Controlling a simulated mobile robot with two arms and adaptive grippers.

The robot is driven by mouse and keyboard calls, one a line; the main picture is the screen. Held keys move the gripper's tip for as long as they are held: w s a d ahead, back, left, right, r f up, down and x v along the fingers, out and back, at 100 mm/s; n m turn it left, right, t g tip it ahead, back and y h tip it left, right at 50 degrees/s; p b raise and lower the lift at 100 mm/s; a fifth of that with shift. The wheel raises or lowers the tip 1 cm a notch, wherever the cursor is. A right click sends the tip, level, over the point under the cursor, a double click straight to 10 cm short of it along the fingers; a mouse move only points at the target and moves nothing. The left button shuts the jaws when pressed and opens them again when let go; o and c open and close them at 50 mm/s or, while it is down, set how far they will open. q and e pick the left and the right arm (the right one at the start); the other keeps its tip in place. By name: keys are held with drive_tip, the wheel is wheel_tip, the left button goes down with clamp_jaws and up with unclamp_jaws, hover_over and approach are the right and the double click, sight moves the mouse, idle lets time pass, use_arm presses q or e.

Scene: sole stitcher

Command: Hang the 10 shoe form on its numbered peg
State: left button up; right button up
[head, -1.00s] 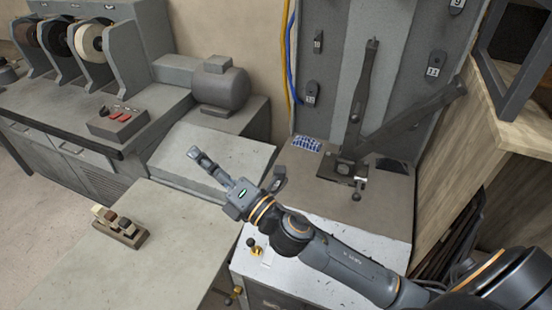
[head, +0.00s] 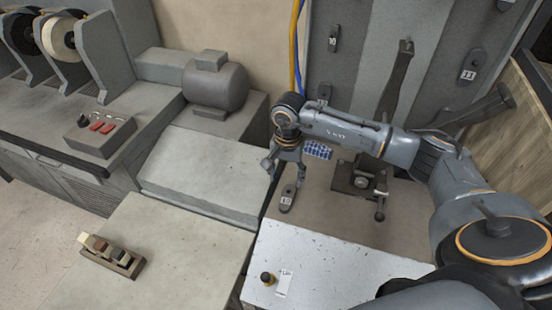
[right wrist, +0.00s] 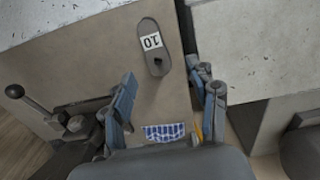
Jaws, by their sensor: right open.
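The dark grey shoe form with a white "10" label (head: 287,198) lies flat on the brown bench top, near its front left edge. In the right wrist view the form (right wrist: 151,62) shows whole, its label upside down and a small dark hole near one end. My right gripper (head: 286,172) points down just above and behind the form, open and empty. In the right wrist view its fingers (right wrist: 168,82) are spread, and the form lies ahead between their lines, apparently untouched. A dark piece with a small label (head: 332,38) is on the grey panel; its number is hard to read. My left gripper is not in view.
A dark piece labelled "11" (head: 468,66) is on the panel's right. A dark metal stand (head: 361,182) with a lever is on the bench behind my arm. A blue-patterned pad (head: 318,150) lies by the panel. The pale front plate (head: 325,262) is mostly clear.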

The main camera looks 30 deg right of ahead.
sight(287, 198)
drive_tip(key=shift+d, duration=0.2)
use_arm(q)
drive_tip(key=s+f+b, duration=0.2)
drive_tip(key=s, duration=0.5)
use_arm(e)
drive_tip(key=shift+s+a+f, duration=0.15)
drive_tip(key=shift+s+f, duration=0.7)
drive_tip(key=shift+f, duration=0.05)
drive_tip(key=f+b, duration=0.2)
drive_tip(key=f, duration=0.1)
drive_tip(key=f+b, duration=0.1)
drive_tip(key=f, duration=0.1)
drive_tip(key=shift+w+f+b, duration=0.15)
drive_tip(key=shift+w+b, duration=0.1)
drive_tip(key=shift+b, duration=0.05)
drive_tip(key=shift+f, duration=0.3)
drive_tip(key=shift+f+b, duration=0.25)
drive_tip(key=shift+b, duration=0.2)
drive_tip(key=c, duration=1.1)
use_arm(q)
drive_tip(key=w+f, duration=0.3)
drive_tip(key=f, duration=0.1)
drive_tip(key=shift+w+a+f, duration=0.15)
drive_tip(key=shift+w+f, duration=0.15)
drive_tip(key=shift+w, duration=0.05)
use_arm(e)
clamp_jaws()
